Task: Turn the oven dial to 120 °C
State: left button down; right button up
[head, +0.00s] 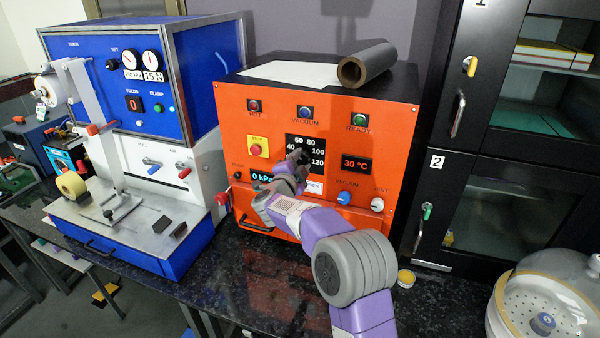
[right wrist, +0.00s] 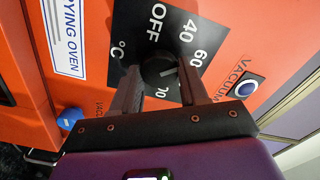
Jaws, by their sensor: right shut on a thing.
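The orange drying oven (head: 226,130) stands on the bench, with a black dial plate (head: 292,141) marked 40, 60, 80, 100 and 120 on its front. My right gripper (head: 300,160) reaches the plate and largely hides the dial in the head view. In the right wrist view my right gripper (right wrist: 157,75) is shut on the round black dial (right wrist: 155,68), one finger on each side. A short pale pointer mark on the dial points right and slightly down in that view, past the 60; the figure it faces is hidden by a finger. My left gripper is not in view.
The oven's temperature display (head: 357,164) reads 30 °C. A blue machine (head: 90,100) stands left, black cabinets (head: 450,165) right. A dark roll (head: 367,65) lies on top.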

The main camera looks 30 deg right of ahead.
jog(key=m+b, duration=0.4)
jog(key=shift+f+m, duration=0.2)
jog(key=shift+m, duration=0.2)
jog(key=m+b, duration=0.9)
jog(key=m, duration=0.1)
jog(key=shift+m, duration=0.4)
jog(key=m+b, duration=0.1)
jog(key=m, duration=0.1)
jog(key=shift+m+b, duration=0.3)
jog(key=shift+b, duration=0.05)
jog(key=shift+m+b, duration=0.4)
jog(key=shift+m, duration=0.6)
jog(key=shift+r+m, duration=0.1)
jog(key=shift+m, duration=0.8)
jog(key=m, duration=0.2)
jog(key=shift+m, duration=0.3)
jog(key=m, duration=0.5)
jog(key=shift+m, duration=0.4)
